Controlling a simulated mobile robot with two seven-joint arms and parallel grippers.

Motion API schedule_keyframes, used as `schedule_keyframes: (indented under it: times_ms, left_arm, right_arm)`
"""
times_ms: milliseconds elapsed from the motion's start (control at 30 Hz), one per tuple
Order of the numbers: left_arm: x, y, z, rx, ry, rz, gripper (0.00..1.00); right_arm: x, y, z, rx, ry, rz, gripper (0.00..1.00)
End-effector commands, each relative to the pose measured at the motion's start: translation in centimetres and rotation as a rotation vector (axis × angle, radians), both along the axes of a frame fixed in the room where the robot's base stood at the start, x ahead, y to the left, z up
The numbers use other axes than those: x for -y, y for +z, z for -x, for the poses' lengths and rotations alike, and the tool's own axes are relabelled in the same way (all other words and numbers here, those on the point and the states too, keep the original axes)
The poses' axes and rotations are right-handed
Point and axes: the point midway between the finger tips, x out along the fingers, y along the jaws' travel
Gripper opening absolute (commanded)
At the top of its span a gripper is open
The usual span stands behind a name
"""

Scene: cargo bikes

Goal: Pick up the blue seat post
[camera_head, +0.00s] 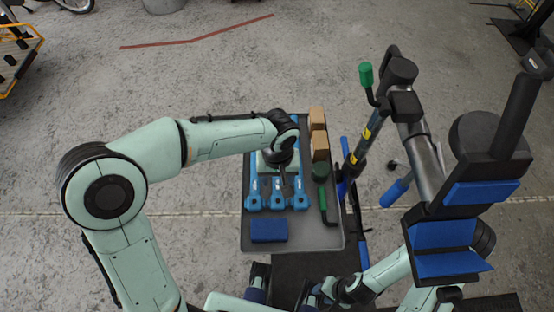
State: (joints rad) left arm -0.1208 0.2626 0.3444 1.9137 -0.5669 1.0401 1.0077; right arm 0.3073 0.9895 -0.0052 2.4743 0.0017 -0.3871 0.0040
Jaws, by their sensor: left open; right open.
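A blue cylinder (396,192) slants beside the grey-tubed frame, right of the tray; I cannot tell for sure whether it is the blue seat post. My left gripper (284,178) is open and points down over the grey tray (330,238), above a row of blue-handled tools (277,198). The arm hides part of what lies under it, and I cannot tell whether its fingers touch anything. My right gripper (326,294) is low at the bottom centre, open, with its fingers hard to make out. It is apart from the blue cylinder.
The tray also holds a dark blue block (268,230), wooden blocks (318,132) and a green-handled tool (321,176). A grey tube frame (424,160) and a black structure with blue pads (450,235) stand at the right. The floor beyond the tray is mostly clear.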

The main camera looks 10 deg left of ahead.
Motion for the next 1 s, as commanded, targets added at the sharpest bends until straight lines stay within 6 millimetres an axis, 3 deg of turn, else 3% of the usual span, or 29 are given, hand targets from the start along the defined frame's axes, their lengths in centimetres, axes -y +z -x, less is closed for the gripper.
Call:
schedule_keyframes:
  times_ms: [100,367,633,967,1000]
  left_arm:
    - [0.0,-2.3,0.1,-0.003,0.000,0.000,0.57]
    - [-0.1,-4.3,0.0,-0.002,0.001,0.001,0.57]
    - [-0.1,-8.2,0.0,-0.003,0.002,0.001,0.57]
    - [-0.1,-9.0,0.0,0.000,0.001,0.001,0.57]
    - [-0.1,-9.0,0.0,0.000,0.001,0.001,0.48]
  right_arm:
    - [0.0,-0.3,-0.1,0.005,-0.001,0.001,0.43]
    - [0.0,-0.4,-0.2,0.009,-0.002,0.001,0.43]
    - [0.0,-0.8,-0.3,0.014,-0.002,0.002,0.43]
    - [0.0,-0.8,-0.4,0.016,-0.003,0.002,0.43]
    - [0.0,-0.8,-0.4,0.016,-0.003,0.002,0.43]
